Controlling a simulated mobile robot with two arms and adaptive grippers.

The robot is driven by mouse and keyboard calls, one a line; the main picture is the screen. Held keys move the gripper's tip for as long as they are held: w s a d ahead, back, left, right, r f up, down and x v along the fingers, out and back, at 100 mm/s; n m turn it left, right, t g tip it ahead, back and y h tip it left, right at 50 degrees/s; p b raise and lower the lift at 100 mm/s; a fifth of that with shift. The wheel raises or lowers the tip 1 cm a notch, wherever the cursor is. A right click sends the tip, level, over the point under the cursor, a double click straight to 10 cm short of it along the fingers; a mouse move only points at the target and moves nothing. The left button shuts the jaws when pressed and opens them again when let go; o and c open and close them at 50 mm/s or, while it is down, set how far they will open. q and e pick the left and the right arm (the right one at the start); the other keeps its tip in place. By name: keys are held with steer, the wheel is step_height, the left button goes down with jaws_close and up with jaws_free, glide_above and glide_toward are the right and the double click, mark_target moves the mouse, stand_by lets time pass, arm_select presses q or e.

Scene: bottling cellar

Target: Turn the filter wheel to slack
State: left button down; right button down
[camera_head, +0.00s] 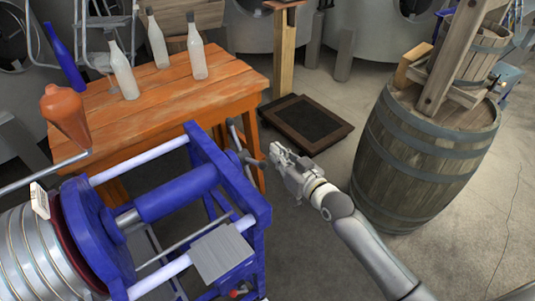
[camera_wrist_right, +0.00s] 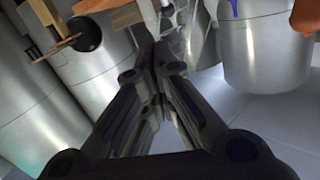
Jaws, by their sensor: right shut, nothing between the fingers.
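The filter is a blue frame (camera_head: 200,135) with pale rails and a stack of round metal plates (camera_head: 30,255) at the lower left in the head view. Its wheel (camera_head: 248,158), with dark spoke-like handles, sits at the frame's right end and is seen nearly edge-on. My right gripper (camera_head: 276,152) is just right of the wheel, close to a handle end; I cannot tell if they touch. Its fingers are shut and empty, and they meet in the right wrist view (camera_wrist_right: 158,55). The wheel cannot be made out in that view. My left gripper is not in view.
A wooden table (camera_head: 165,88) with several bottles stands behind the filter. A brown, bottle-like object (camera_head: 66,115) is at its left. A barrel (camera_head: 425,150) stands right of my arm. A dark floor platform (camera_head: 308,122) is behind the gripper. Open floor lies at lower right.

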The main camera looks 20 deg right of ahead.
steer(key=p+x, duration=0.1)
steer(key=x, duration=0.5)
steer(key=shift+s+f+p, duration=0.2)
steer(key=shift+s+f, duration=0.05)
steer(key=shift+f, duration=0.3)
steer(key=shift+s+f+p, duration=0.2)
steer(key=shift+s+f, duration=0.05)
steer(key=shift+f, duration=0.3)
steer(key=shift+s+f, duration=0.35)
steer(key=shift+f, duration=0.45)
steer(key=s+f+t+b, duration=0.1)
steer(key=f+b, duration=0.3)
steer(key=b, duration=0.5)
steer(key=s+d+f+t+y+b, duration=0.1)
steer(key=s+f+t+b, duration=0.1)
steer(key=b, duration=0.7)
steer(key=shift+s+d+f+t+y+b, duration=0.2)
steer(key=shift+s+f+t+y+b, duration=0.15)
steer(key=shift+f+t, duration=0.75)
steer(key=shift+f, duration=0.35)
